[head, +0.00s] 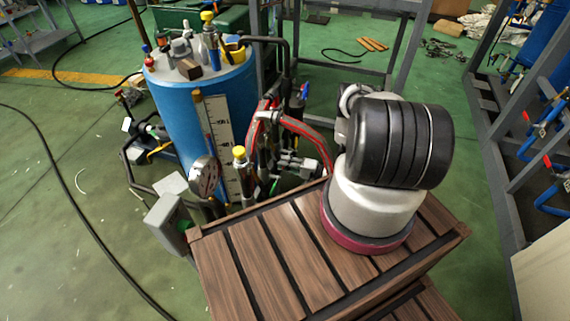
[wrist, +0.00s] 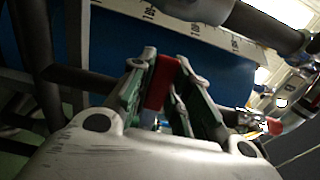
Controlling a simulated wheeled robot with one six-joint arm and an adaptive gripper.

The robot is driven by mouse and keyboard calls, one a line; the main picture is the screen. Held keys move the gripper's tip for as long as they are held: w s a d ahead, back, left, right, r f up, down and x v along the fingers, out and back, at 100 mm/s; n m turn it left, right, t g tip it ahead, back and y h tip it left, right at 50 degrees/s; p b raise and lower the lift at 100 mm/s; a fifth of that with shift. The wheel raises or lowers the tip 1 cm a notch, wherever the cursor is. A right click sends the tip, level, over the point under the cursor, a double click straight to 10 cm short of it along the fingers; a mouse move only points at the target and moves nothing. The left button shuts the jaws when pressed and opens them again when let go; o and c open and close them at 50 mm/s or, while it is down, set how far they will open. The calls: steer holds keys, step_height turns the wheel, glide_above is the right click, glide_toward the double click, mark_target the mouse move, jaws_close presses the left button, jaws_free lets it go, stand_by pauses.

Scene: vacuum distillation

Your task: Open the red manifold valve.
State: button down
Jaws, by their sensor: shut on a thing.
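The red valve handle (wrist: 161,82) shows in the wrist view as a red bar between the green-lined fingers of my gripper (wrist: 166,70). My gripper is shut on it, with a finger on each side. The fingers hide part of the handle and the valve body under it. The blue tank (wrist: 225,82) fills the background behind the fingers. In the head view the blue tank (head: 185,115) stands left of centre, with pipes and valves at its right side. I cannot clearly make out my gripper or the gripped handle there.
A slatted wooden top (head: 285,255) fills the foreground. A round gauge (head: 205,177) and a yellow-capped fitting (head: 239,155) stand near its back edge. Several fittings crowd the tank's top. A grey rack with blue pipes (head: 550,200) stands at the right. Green floor is open at left.

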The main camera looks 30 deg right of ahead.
steer(key=shift+f, duration=0.1)
steer(key=shift+w+d+f+n, duration=0.2)
steer(key=shift+f+n, duration=0.45)
steer(key=shift+n, duration=0.6)
steer(key=shift+w+d+f+n, duration=0.15)
steer(key=shift+f+n, duration=0.45)
steer(key=shift+n, duration=0.6)
steer(key=shift+w+d+f+n, duration=0.2)
steer(key=shift+f+n, duration=0.45)
steer(key=shift+n, duration=0.6)
steer(key=c, duration=1.3)
jaws_free()
steer(key=v, duration=1.2)
